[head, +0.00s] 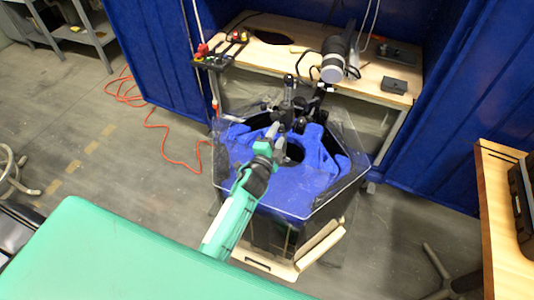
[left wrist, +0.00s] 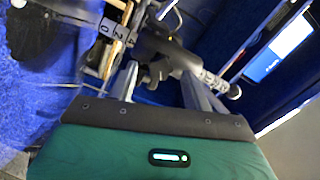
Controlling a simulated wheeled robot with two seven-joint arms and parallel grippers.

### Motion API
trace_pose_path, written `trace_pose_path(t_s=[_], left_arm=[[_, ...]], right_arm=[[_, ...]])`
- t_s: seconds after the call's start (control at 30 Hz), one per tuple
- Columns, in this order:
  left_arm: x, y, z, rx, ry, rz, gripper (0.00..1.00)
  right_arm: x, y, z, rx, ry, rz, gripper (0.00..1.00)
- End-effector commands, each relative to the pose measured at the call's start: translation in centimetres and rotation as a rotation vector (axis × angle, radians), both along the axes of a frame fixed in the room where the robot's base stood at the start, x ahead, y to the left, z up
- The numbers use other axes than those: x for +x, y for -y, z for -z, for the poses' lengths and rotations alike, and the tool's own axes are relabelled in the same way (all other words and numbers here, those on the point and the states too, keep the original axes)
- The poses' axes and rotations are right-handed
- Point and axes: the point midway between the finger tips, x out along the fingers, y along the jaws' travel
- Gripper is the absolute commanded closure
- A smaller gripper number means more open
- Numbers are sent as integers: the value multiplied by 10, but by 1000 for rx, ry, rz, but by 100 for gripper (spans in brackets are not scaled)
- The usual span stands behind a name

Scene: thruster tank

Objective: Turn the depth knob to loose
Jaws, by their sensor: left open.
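A black clamp assembly with upright posts (head: 287,103) stands at the back rim of the thruster tank. My left gripper (head: 274,132) reaches over the tank's blue top, just in front of this assembly. In the left wrist view the two fingers (left wrist: 160,82) are open. A dark knob-like part (left wrist: 157,70) shows between them, probably the depth knob; I cannot tell whether the fingers touch it. A dark band with white numbers (left wrist: 116,31) lies beyond, up and to the left. A shaft with a metallic section (left wrist: 212,80) runs behind the right finger. My right gripper is not in view.
The tank has clear angled walls around its blue top (head: 315,180). A wooden bench (head: 262,53) behind it carries a grey cylindrical device (head: 334,60) and a black tool tray (head: 222,54). An orange cable (head: 172,140) lies on the floor to the left.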

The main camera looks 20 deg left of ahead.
Motion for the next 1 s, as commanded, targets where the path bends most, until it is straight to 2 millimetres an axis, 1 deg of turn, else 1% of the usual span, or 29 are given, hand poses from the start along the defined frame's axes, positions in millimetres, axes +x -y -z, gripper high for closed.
trace_pose_path(t_s=[0.13, 0.3, 0.5, 0.6, 0.8, 1.0], left_arm=[[-27, -1, 3, 1, -3, 1, 50], [-59, -2, 3, 0, -3, 0, 50], [-94, -3, 2, 0, -3, -1, 50], [-107, -4, 2, -1, -3, -1, 50], [-121, -4, 1, -1, -2, 0, 50], [-124, -5, 0, -1, -1, -1, 50]], right_arm=[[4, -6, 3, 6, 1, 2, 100], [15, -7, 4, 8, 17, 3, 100], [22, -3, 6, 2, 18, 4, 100], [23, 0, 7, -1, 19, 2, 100], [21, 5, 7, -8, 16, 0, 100], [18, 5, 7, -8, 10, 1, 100]])
